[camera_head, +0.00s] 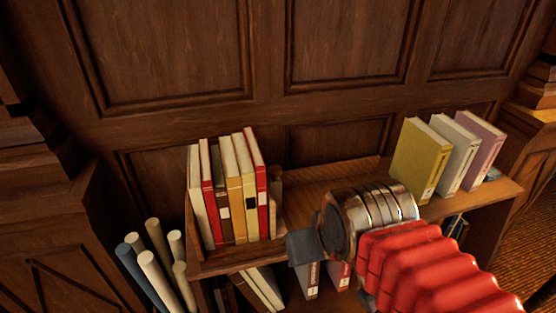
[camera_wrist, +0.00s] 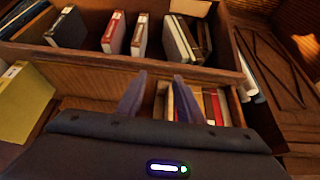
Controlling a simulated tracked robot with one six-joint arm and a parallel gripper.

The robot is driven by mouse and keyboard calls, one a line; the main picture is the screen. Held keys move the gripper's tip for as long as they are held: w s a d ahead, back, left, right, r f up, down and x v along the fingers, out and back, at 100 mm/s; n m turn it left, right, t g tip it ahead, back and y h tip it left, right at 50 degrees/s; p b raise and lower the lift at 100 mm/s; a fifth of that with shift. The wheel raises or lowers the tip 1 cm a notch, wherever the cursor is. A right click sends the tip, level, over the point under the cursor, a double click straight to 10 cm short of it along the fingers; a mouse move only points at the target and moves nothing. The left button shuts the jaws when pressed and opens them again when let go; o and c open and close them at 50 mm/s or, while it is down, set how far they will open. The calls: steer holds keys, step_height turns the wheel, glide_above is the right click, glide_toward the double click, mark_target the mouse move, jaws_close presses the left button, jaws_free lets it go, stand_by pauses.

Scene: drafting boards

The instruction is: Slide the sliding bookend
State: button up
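A brown wooden upright (camera_head: 276,188), which looks like the sliding bookend, stands against the right side of a row of red, cream, yellow and brown books (camera_head: 228,190) on the top shelf. My gripper (camera_head: 300,246) is at the shelf's front edge, right of these books and apart from the upright. Only part of its dark fingers shows beyond my wrist. In the wrist view my gripper (camera_wrist: 159,76) has its two fingers apart with a gap between them. The row of books (camera_wrist: 205,103) is just beyond the right finger. The bookend is not clear there.
The top shelf (camera_head: 310,190) is bare between the book row and a yellow, grey and purple book group (camera_head: 448,155) at right. More books (camera_wrist: 140,35) stand on the lower shelf. Rolled papers (camera_head: 155,260) stand left of the shelf. A panelled wall is behind.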

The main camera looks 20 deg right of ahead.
step_height(320, 180, up, 18)
steer(key=n+g+y, duration=0.2)
steer(key=n+y, duration=0.1)
steer(key=n, duration=0.6)
glide_above(276, 168)
steer(key=s+d, duration=0.4)
steer(key=shift+s+d+r, duration=0.1)
steer(key=shift+r, duration=0.05)
steer(key=shift+g, duration=0.3)
steer(key=x, duration=1.4)
steer(key=shift+r, duration=0.15)
steer(key=shift+c, duration=0.2)
jaws_close()
